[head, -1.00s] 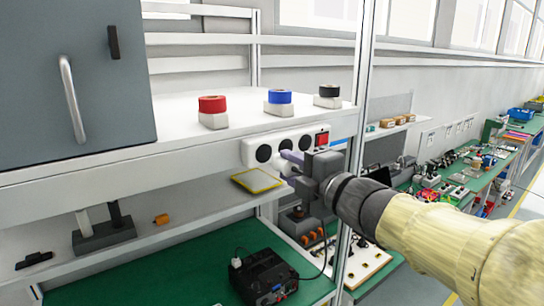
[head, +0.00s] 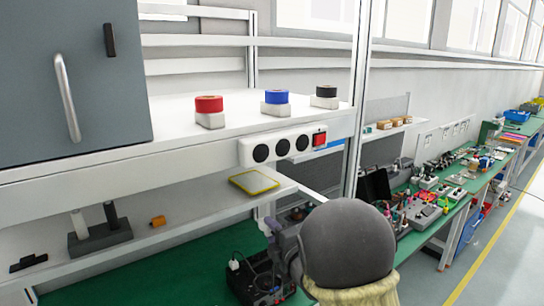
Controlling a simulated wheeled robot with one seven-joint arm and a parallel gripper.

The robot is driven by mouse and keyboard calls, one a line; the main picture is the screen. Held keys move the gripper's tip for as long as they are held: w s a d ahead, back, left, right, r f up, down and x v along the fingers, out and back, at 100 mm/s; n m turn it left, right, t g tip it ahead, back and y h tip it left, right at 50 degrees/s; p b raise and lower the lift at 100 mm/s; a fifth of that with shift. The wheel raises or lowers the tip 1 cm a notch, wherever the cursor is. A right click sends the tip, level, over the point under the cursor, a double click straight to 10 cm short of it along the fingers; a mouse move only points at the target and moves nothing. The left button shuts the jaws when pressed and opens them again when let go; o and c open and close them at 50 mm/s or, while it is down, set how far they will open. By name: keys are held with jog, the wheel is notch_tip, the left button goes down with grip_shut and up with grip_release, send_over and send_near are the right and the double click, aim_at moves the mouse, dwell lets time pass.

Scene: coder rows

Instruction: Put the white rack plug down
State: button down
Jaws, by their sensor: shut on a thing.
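My gripper (head: 277,238) is low in front of the lower shelf, above the green bench, and is mostly hidden behind my own dark wrist. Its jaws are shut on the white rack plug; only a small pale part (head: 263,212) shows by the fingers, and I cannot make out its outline. Another small white plug-like piece (head: 234,264) stands on the black device (head: 262,276) on the bench, just left of and below my gripper.
A white socket strip (head: 248,152) with black outlets and a red switch (head: 319,139) runs under the upper shelf edge. A yellow-rimmed tray (head: 254,182) lies on the lower shelf. A white upright (head: 358,100) stands behind my wrist. The green bench (head: 150,280) is clear at left.

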jog(key=d+f+m+t+h, duration=0.15)
jog(key=f+h, duration=0.25)
jog(key=f, duration=1)
jog(key=d+f+m+t+h, duration=0.1)
jog(key=d+f+m+h, duration=0.15)
jog(key=f, duration=1.05)
jog(key=s+d+f+m+h+b, duration=0.2)
jog(key=s+d+f, duration=0.9)
jog(key=s+f, duration=0.2)
jog(key=shift+d+f, duration=0.2)
jog(key=shift+f, duration=0.2)
jog(key=shift+s, duration=0.1)
